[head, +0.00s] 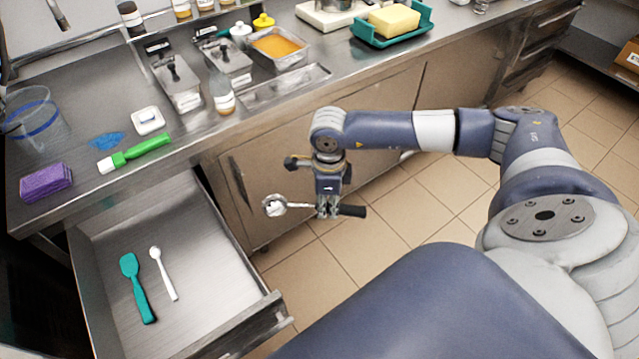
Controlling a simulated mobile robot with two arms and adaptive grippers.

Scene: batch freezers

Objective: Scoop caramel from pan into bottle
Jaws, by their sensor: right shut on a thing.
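My right gripper (328,210) is shut on a scoop and holds it in the air in front of the counter, beside the open drawer. The scoop's round metal head (273,205) is at the left of the gripper, and its black handle end sticks out to the right. A rectangular metal pan (291,63) with orange caramel (276,44) inside stands at the back of the counter. A small clear bottle (222,96) with a pale label and a brownish band stands upright at the counter's front, left of the pan. My left gripper is out of view.
The open drawer (205,240) holds a teal spatula (137,288) and a white spoon (163,273). Lidded metal containers (178,85) stand beside the bottle. A green brush (142,152), purple sponge (46,181) and clear jug (38,120) are at left. A teal tray (392,38) holds a yellow block.

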